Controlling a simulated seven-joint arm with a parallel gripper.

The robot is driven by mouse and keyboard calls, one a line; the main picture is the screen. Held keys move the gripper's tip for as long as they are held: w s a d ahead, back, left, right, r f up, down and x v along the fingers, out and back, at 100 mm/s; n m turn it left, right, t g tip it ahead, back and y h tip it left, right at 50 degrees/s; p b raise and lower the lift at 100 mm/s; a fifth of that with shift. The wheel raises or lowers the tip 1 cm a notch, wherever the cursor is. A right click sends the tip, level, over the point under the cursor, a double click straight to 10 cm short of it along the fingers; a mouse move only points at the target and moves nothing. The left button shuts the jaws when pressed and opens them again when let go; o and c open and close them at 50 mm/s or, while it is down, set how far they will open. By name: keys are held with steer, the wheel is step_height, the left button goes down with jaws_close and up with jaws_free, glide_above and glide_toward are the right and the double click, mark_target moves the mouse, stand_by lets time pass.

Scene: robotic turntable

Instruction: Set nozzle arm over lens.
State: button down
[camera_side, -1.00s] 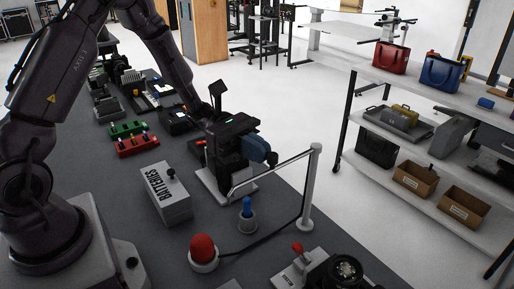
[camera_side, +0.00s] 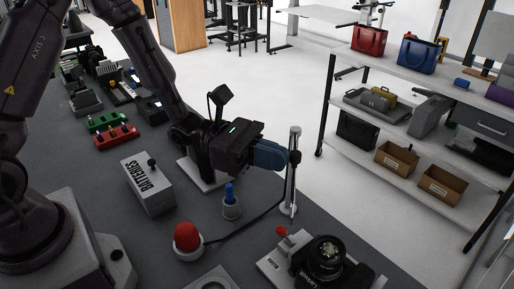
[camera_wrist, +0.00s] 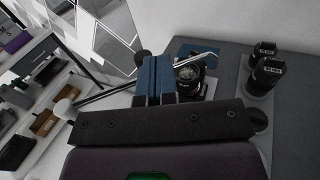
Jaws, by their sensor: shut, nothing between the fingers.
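My gripper (camera_side: 272,155) has blue fingers and is beside the upper part of the white post (camera_side: 294,170). In the wrist view its fingers (camera_wrist: 153,72) are shut together with nothing between them. A thin silver nozzle arm (camera_wrist: 201,57) sticks out to the right behind the fingers there, its end bent. It appears close above the lens (camera_wrist: 188,72) in that view, but I cannot tell whether it is over the middle. The lens (camera_side: 328,250) belongs to a black camera at the front of the bench in the side view.
A red button (camera_side: 187,237), a blue plunger (camera_side: 230,192) and a grey batteries box (camera_side: 148,185) stand on the dark bench near the post. A cable runs from the button to the post.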

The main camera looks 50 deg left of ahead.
steer(key=x, duration=0.2)
steer(key=shift+w+d+r, duration=0.1)
steer(key=shift+w+d, duration=0.1)
steer(key=shift+w, duration=0.1)
steer(key=v, duration=1.3)
